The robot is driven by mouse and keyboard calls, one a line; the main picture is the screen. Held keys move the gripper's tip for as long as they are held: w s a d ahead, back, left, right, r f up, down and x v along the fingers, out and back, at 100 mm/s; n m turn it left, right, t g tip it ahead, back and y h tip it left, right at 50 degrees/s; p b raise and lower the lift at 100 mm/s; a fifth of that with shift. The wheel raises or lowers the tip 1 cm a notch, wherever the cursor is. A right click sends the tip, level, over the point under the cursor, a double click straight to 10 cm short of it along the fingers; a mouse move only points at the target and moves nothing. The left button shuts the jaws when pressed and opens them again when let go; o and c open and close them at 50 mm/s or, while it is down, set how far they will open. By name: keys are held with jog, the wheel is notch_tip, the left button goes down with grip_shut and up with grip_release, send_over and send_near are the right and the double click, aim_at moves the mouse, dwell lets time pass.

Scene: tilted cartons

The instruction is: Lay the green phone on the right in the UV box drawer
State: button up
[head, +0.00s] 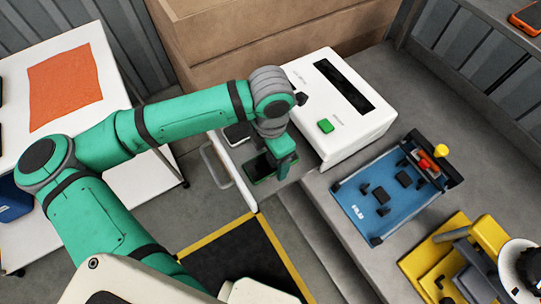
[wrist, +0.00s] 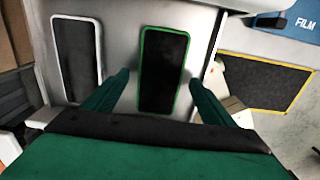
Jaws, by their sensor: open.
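The green phone (wrist: 163,70), dark-faced with a green rim, lies flat in the UV box drawer (wrist: 121,40), beside a white-rimmed phone (wrist: 77,60). In the head view the green phone (head: 262,166) is partly covered by my gripper (head: 284,158). The drawer (head: 228,172) is pulled out of the white UV box (head: 338,108), its handle toward the lower left. In the wrist view my gripper's fingers (wrist: 158,98) are apart, one on each side of the green phone's near end. I cannot tell whether they touch it.
A blue film tray (head: 388,192) with small dark parts stands right of the box, and a yellow device (head: 455,262) is at the lower right. A black mat with yellow edges (head: 240,255) lies on the floor. A white table with an orange cloth (head: 64,87) is at left.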

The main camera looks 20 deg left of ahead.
notch_tip(320, 180, up, 10)
dwell(0.4)
